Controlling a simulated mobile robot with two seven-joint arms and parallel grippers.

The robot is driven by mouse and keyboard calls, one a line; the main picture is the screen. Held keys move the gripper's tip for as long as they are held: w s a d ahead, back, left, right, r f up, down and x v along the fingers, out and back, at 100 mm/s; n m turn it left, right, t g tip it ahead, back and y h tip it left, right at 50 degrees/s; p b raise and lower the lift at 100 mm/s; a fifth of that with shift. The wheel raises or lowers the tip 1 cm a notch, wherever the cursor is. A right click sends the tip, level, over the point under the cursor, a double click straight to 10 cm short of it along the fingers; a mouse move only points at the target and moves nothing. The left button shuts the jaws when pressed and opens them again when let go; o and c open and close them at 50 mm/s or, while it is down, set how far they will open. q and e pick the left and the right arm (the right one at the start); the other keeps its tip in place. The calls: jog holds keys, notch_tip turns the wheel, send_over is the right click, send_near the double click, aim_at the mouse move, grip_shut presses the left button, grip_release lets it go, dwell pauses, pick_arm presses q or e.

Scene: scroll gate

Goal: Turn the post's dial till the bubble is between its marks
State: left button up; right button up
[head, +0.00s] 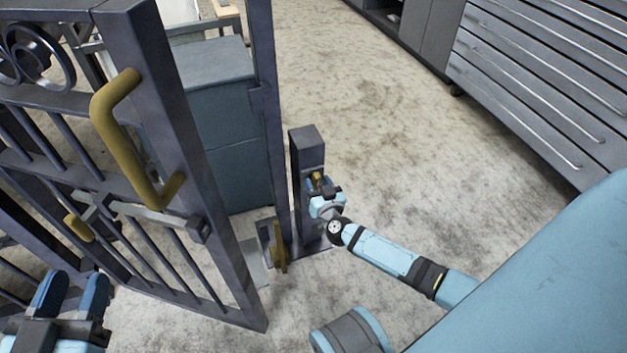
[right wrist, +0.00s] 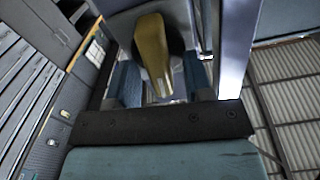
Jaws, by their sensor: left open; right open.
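A dark square post (head: 307,150) stands upright beside the gate. A small brass knob, apparently the dial (head: 317,180), shows on its near face, partly covered by my right gripper (head: 322,190). In the right wrist view the brass dial (right wrist: 152,45) is a tapered lever lying between the two blue fingers of my right gripper (right wrist: 160,82). Gaps show beside it, so the gripper is open around it; contact cannot be told. I cannot make out the bubble or its marks. My left gripper (head: 72,290) is open and empty at the lower left, near the gate.
The dark barred gate (head: 200,160) with a brass handle (head: 125,150) fills the left. Another brass piece (head: 279,247) is low beside the post. A blue-grey cabinet (head: 222,120) stands behind. Drawers (head: 540,80) are at upper right; the floor (head: 400,130) between is clear.

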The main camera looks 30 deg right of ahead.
pick_arm(q)
jog(key=shift+r, duration=0.1)
pick_arm(e)
grip_shut()
jog(key=shift+r+p, duration=0.4)
jog(key=shift+p, duration=0.55)
jog(key=shift+n+p, duration=0.4)
jog(key=shift+p, duration=0.25)
jog(key=shift+a+p, duration=0.1)
jog(key=shift+p, duration=0.4)
jog(key=shift+f+n+p, duration=0.3)
jog(key=shift+n+p, duration=0.15)
jog(key=shift+n, duration=0.15)
pick_arm(q)
jog(key=n, duration=0.1)
jog(key=s+d+n+g, duration=0.1)
jog(key=s+n, duration=0.1)
jog(key=shift+s+d+f+g+y, duration=0.2)
jog(key=shift+d+f+g+y, duration=0.05)
jog(key=shift+g+y, duration=0.05)
